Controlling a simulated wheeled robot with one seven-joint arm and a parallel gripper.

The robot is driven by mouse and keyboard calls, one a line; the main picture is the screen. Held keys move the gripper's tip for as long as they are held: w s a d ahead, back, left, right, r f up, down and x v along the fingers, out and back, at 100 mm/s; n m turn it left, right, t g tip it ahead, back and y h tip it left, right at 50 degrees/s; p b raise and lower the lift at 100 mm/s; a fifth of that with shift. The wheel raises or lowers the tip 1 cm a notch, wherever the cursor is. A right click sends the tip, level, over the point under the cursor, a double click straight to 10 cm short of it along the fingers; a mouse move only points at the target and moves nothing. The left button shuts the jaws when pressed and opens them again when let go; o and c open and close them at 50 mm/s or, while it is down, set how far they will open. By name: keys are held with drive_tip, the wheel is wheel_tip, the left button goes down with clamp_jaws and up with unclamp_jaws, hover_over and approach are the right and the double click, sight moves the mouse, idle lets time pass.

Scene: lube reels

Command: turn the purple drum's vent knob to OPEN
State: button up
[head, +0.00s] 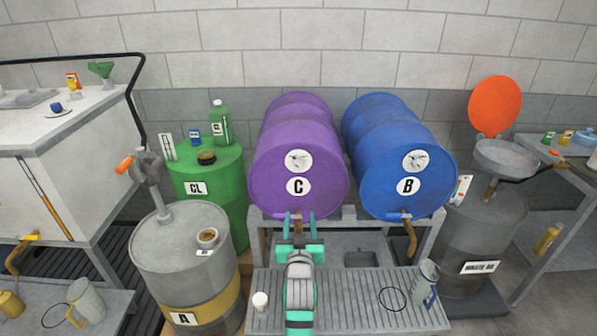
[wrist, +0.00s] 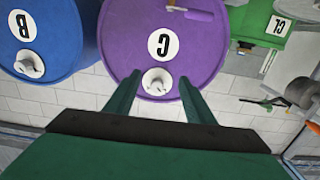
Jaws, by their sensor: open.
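The purple drum (head: 270,180) lies on its side on a rack, its round end facing me, marked C. Its vent knob (head: 299,160) is a pale grey lever on a white disc above the C label; the disc's markings are too small to read. The wrist view is upside down and shows the knob (wrist: 156,82) between my fingertips in the picture, beyond them. My gripper (head: 299,215) is open and empty, its teal fingers (wrist: 157,88) apart. In the head view it appears in front of the drum's lower rim. I see no contact with the knob.
A blue drum (head: 370,185) marked B lies close on the right with a similar knob (head: 414,160). A tap (wrist: 190,12) sticks out low on the purple drum. A green drum (head: 215,165) stands left.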

approach(298, 167)
drive_tip(key=w, duration=0.9)
drive_tip(key=shift+d+f, duration=0.1)
drive_tip(key=shift+f, duration=0.05)
drive_tip(key=shift+w, duration=0.1)
drive_tip(key=c, duration=1.1)
